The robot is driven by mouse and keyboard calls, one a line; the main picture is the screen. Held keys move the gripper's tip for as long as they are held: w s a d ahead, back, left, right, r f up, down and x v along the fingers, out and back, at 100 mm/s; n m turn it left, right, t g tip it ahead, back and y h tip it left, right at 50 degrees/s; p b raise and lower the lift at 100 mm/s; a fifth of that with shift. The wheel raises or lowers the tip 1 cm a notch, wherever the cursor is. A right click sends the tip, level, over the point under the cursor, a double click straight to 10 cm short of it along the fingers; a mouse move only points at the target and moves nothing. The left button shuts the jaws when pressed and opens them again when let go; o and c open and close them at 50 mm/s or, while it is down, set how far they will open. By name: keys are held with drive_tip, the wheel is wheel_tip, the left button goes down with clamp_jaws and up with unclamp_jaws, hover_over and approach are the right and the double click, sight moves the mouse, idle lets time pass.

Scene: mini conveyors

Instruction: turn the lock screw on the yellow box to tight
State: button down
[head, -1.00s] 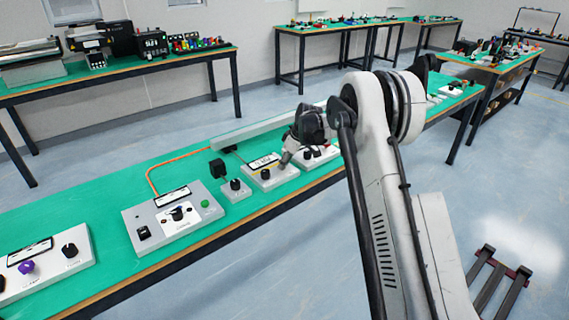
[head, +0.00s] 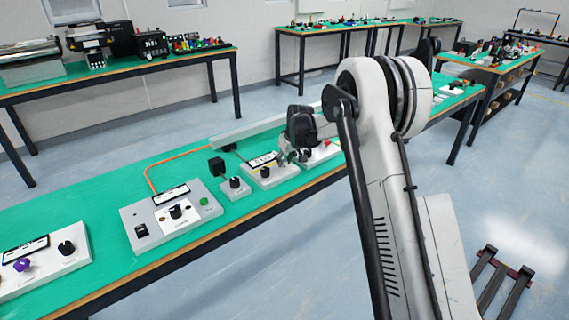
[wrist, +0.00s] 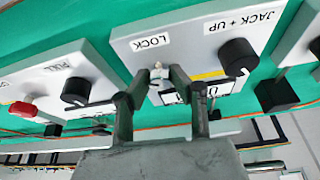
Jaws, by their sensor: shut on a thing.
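The box (wrist: 185,38) labelled LOCK and JACK + UP is light grey with a yellow stripe (wrist: 210,75); it also shows in the head view (head: 281,178). The small pale lock screw (wrist: 157,70) sits under the LOCK label. My gripper (wrist: 160,78) is shut on the lock screw, one dark finger on each side of it. The fingers hide part of the screw, so its turn angle cannot be told. A black knob (wrist: 238,57) stands on the same box. In the head view my gripper (head: 284,158) is at the box's right end.
A grey box with a red button (wrist: 24,109) and a black knob (wrist: 76,92) stands close beside it. A small box with a black knob (head: 235,184) is on the other side. A large control panel (head: 150,214) stands farther left on the green bench.

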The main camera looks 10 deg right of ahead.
drive_tip(key=m+h, duration=0.1)
drive_tip(key=m, duration=0.2)
drive_tip(key=m+h+b, duration=0.1)
drive_tip(key=m, duration=0.2)
drive_tip(key=shift+m+h, duration=0.3)
drive_tip(key=m+h, duration=0.1)
drive_tip(key=m, duration=0.2)
drive_tip(key=m+g+h+b, duration=0.1)
drive_tip(key=m, duration=0.1)
drive_tip(key=shift+m, duration=0.4)
drive_tip(key=c, duration=1.5)
unclamp_jaws()
drive_tip(key=shift+c, duration=0.2)
drive_tip(key=v, duration=1.2)
drive_tip(key=shift+s, duration=0.1)
